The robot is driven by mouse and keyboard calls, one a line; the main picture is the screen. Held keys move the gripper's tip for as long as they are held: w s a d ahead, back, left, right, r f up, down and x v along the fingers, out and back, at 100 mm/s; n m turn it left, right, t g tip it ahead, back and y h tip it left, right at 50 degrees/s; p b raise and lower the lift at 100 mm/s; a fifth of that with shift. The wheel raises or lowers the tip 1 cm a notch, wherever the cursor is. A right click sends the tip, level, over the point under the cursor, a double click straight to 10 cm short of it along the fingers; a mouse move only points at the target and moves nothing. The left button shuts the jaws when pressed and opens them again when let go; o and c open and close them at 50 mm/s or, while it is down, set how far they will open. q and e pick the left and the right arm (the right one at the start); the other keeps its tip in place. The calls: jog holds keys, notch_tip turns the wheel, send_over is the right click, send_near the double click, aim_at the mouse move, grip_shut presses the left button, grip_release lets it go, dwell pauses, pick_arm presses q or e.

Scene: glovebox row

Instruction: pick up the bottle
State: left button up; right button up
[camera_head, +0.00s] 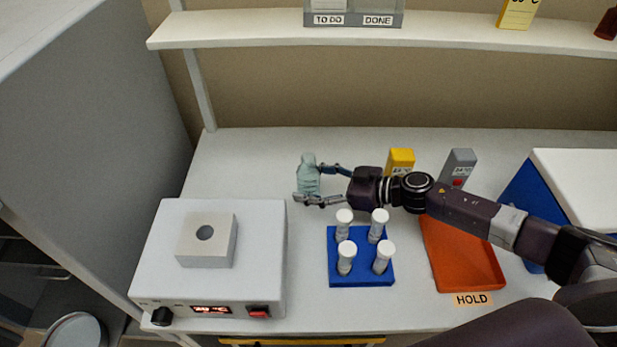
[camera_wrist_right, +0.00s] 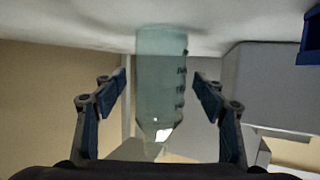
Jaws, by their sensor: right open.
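The bottle (camera_head: 308,180) is a pale teal, see-through bottle standing upright on the white bench, left of my right arm. My right gripper (camera_head: 318,184) is open, with one finger on the far side of the bottle and one on the near side. In the right wrist view, which is upside down, the bottle (camera_wrist_right: 160,85) stands between the two spread fingers of my right gripper (camera_wrist_right: 160,92), with a gap on each side. My left gripper is not in view.
A blue rack (camera_head: 345,279) with several white-capped tubes stands close in front of my right gripper. A white heater box (camera_head: 262,240) stands front left. An orange tray (camera_head: 468,265) lies right, under my arm. Yellow (camera_head: 401,158) and grey (camera_head: 461,160) blocks stand behind the arm.

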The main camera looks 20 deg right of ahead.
jog(key=shift+w+a+f, duration=0.15)
jog(key=shift+w+a, duration=0.1)
jog(key=shift+c, duration=0.4)
jog(key=shift+c, duration=1.1)
jog(key=c, duration=1.3)
jog(key=shift+c, duration=0.2)
jog(key=shift+r, duration=0.2)
notch_tip(320, 180, up, 20)
jog(key=p, duration=0.4)
jog(key=shift+f, duration=0.25)
